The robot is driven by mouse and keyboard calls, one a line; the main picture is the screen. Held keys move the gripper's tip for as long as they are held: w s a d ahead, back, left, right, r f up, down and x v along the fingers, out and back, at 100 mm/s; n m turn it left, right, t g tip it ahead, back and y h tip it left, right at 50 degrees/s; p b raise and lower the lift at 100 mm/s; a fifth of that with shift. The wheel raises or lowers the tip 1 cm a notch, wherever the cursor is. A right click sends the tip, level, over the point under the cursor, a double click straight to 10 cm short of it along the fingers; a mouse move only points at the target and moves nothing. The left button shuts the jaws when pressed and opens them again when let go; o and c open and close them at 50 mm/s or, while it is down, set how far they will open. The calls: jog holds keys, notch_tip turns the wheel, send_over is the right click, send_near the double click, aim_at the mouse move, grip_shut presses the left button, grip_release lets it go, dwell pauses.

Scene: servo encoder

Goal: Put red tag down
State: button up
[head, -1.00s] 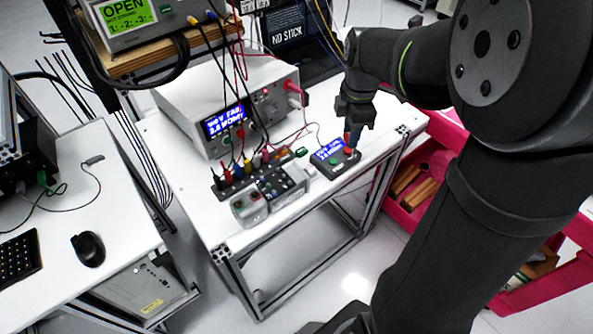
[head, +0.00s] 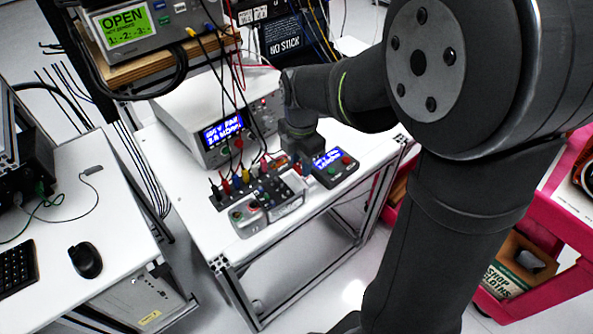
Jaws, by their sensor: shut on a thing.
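My gripper (head: 301,156) points down over the back part of the white bench (head: 185,185). It is between the white bench instrument and the small display box. It is shut, and its fingertips are small and dark in this view. The red tag in its jaws cannot be made out clearly now, as the wrist and fingers hide it. I cannot tell whether the tag touches the bench.
A small display box (head: 334,167) stands right of my gripper. A terminal strip with coloured plugs (head: 240,182) and a grey button box (head: 247,216) stand in front left. The white instrument (head: 195,110) is behind left, with hanging cables. A pink cart (head: 520,302) is at right.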

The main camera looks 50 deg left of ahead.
aim_at(294, 169)
jog(key=shift+s+a+f, duration=0.45)
jog(key=shift+a+f, duration=0.05)
jog(key=shift+a, duration=0.15)
jog(key=shift+f, duration=2)
jog(key=o, duration=0.9)
jog(key=shift+f, duration=0.15)
notch_tip(294, 169, up, 12)
jog(key=shift+r, duration=0.2)
jog(key=shift+f, duration=0.1)
